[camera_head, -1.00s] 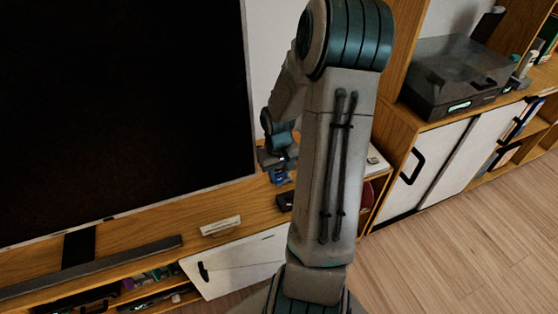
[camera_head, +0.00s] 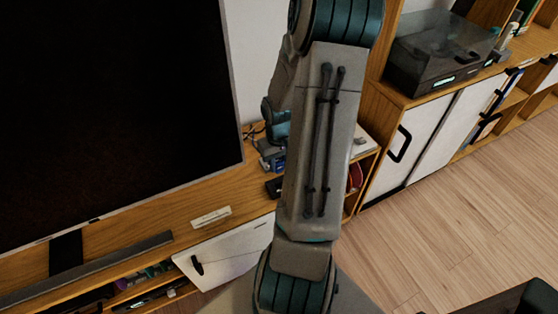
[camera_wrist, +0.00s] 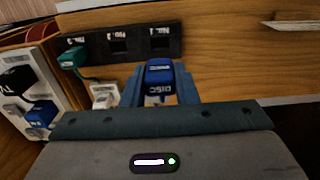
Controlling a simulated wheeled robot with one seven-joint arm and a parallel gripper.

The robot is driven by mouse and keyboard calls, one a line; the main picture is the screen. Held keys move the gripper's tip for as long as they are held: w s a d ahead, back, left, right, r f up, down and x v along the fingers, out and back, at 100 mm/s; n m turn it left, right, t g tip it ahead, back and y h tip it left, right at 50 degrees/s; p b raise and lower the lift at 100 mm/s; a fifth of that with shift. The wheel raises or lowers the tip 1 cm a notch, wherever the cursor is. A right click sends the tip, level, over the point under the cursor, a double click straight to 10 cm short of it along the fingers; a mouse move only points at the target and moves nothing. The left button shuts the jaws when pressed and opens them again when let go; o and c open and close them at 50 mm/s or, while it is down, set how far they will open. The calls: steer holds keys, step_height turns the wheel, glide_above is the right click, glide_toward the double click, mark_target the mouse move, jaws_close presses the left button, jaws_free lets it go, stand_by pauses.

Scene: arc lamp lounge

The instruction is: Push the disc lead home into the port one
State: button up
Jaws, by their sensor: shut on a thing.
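In the wrist view my gripper (camera_wrist: 158,74) is shut on a blue plug marked DISC, the disc lead (camera_wrist: 158,88). The plug sits between the two blue fingers, close in front of a dark port strip (camera_wrist: 97,51). The strip has a row of square openings with small white labels. The right opening, which seems to be port one (camera_wrist: 159,43), is empty and lies just beyond the plug. I cannot tell whether the plug's tip touches it. A teal plug (camera_wrist: 74,57) sits at the left opening. In the head view my arm hides most of the gripper.
A white plug (camera_wrist: 103,95) lies left of my gripper. Black and blue plugs (camera_wrist: 38,117) sit on a pale panel farther left. In the head view a large dark screen (camera_head: 110,110) stands left of my arm, and a turntable (camera_head: 440,55) sits on the cabinet at right.

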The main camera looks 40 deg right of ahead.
steer(key=shift+f+b, duration=1.75)
steer(key=shift+f, duration=0.7)
steer(key=shift+f+b, duration=1)
steer(key=shift+f, duration=0.65)
steer(key=o, duration=1.1)
steer(key=shift+r, duration=0.15)
step_height(320, 180, up, 14)
steer(key=p, duration=0.3)
steer(key=shift+f, duration=0.2)
